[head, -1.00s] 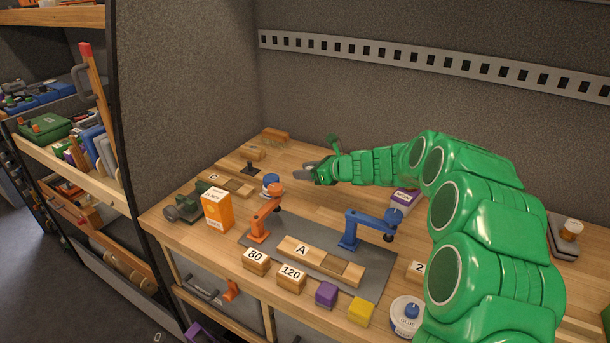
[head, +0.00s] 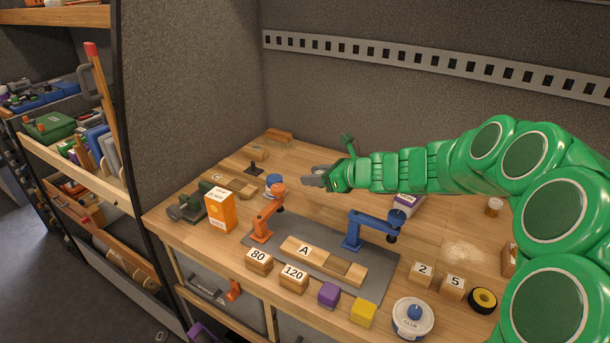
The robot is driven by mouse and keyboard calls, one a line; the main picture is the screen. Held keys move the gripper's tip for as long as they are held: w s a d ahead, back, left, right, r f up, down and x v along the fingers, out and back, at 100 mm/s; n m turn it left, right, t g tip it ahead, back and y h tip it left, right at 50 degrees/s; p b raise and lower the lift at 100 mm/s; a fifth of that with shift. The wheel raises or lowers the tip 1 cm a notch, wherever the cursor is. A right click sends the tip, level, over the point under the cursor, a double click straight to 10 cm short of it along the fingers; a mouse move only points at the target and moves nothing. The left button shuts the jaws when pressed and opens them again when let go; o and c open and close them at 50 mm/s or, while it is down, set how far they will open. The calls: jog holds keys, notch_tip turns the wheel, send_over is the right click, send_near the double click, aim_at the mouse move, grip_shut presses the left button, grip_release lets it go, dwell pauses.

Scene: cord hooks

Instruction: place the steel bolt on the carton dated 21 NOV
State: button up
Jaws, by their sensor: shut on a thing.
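My gripper (head: 316,179) is at the left end of my green arm, over the back middle of the bench. Its grey jaws are shut on a small grey thing, which I take as the steel bolt; its outline blends with the jaws. An orange carton (head: 221,212) with a white printed label stands upright at the left, left of and nearer than my gripper. A purple and white carton (head: 408,205) stands right of my gripper, partly hidden by my arm. The dates on both cartons are too small to read surely.
An orange clamp arm (head: 266,215) and a blue clamp arm (head: 360,229) rise from the grey mat (head: 315,281). Numbered blocks and a glue tub (head: 412,319) line the front.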

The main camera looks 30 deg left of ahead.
jog(key=s+a+r+n+g, duration=0.2)
jog(key=s+a+r, duration=0.2)
jog(key=s, duration=0.4)
jog(key=s+a+r+n+g, duration=0.1)
jog(key=s+a+r+g, duration=0.2)
jog(key=s, duration=0.4)
jog(key=s+a+r+n+g, duration=0.1)
jog(key=s+a+r+n, duration=0.1)
jog(key=s+a+r, duration=0.45)
jog(key=h, duration=0.1)
send_over(213, 194)
jog(key=d, duration=0.1)
jog(key=f, duration=0.9)
jog(key=shift+s+f, duration=0.35)
jog(key=shift+f, duration=0.05)
jog(key=shift+w+a+f, duration=0.3)
jog(key=shift+a+f, duration=0.15)
jog(key=shift+f, duration=0.2)
jog(key=shift+a+f, duration=0.1)
jog(key=shift+f, duration=0.05)
jog(key=shift+w+f, duration=0.1)
jog(key=shift+f, duration=1.45)
jog(key=shift+f, duration=0.15)
